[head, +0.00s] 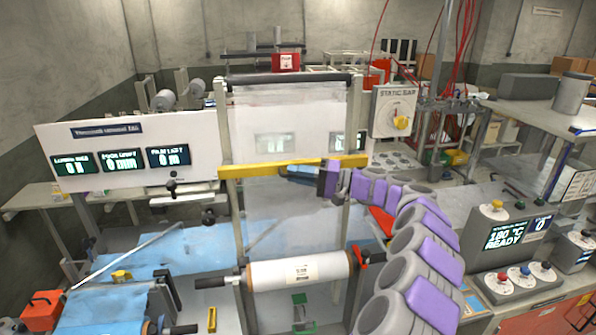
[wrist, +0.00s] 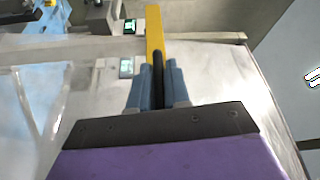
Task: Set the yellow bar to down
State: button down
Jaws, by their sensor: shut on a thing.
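The yellow bar (head: 265,170) runs roughly level across the clear film between two upright posts, at about mid height of the frame. It also shows in the wrist view (wrist: 154,32), stretching away beyond my fingers. My gripper (head: 321,170) is at the right part of the bar, with the purple-and-grey arm reaching in from the lower right. In the wrist view my gripper (wrist: 157,80) has its two blue-grey fingers closed on a black length in line with the yellow bar. The fingertips are mostly hidden in the head view.
A white roll (head: 300,272) lies below the bar. A static bar switch box (head: 396,112) with a yellow knob hangs to the right. A display panel (head: 130,155) stands to the left. A control console (head: 510,240) and red cables (head: 462,50) are on the right.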

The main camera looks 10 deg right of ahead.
notch_tip(320, 180, down, 5)
jog(key=b, duration=0.2)
jog(key=shift+f+b, duration=0.15)
jog(key=shift+b, duration=0.2)
jog(key=c, duration=1.2)
grip_release()
jog(key=shift+o, duration=0.2)
jog(key=v, duration=1.7)
jog(key=shift+d, duration=0.3)
jog(key=shift+f, duration=0.15)
